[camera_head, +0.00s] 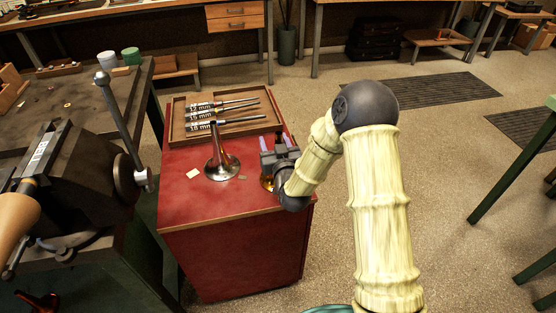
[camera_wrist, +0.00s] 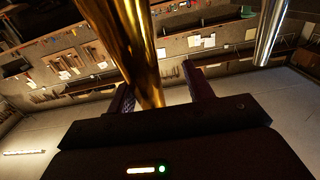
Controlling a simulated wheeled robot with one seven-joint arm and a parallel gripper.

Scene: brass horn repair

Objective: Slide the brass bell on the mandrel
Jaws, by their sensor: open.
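The brass bell (camera_head: 266,183) stands on the red cabinet, mostly hidden behind my gripper, with only part of its flare showing. In the wrist view its gold tube (camera_wrist: 143,45) rises between my two fingers. My gripper (camera_head: 275,143) is open around the tube; whether either finger touches it I cannot tell. A silver bell (camera_head: 222,162) stands flare-down to the left of my gripper, and shows at the right of the wrist view (camera_wrist: 274,28). Three mandrels (camera_head: 222,113) with size labels lie in a wooden tray. A labelled piece (camera_head: 40,152) sits in the bench vise at left.
The red cabinet (camera_head: 225,205) has free top space at its front. The dark vise (camera_head: 90,185) with its upright lever (camera_head: 118,115) stands on the bench to the left. Small pale scraps (camera_head: 193,173) lie near the silver bell. The floor to the right is open.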

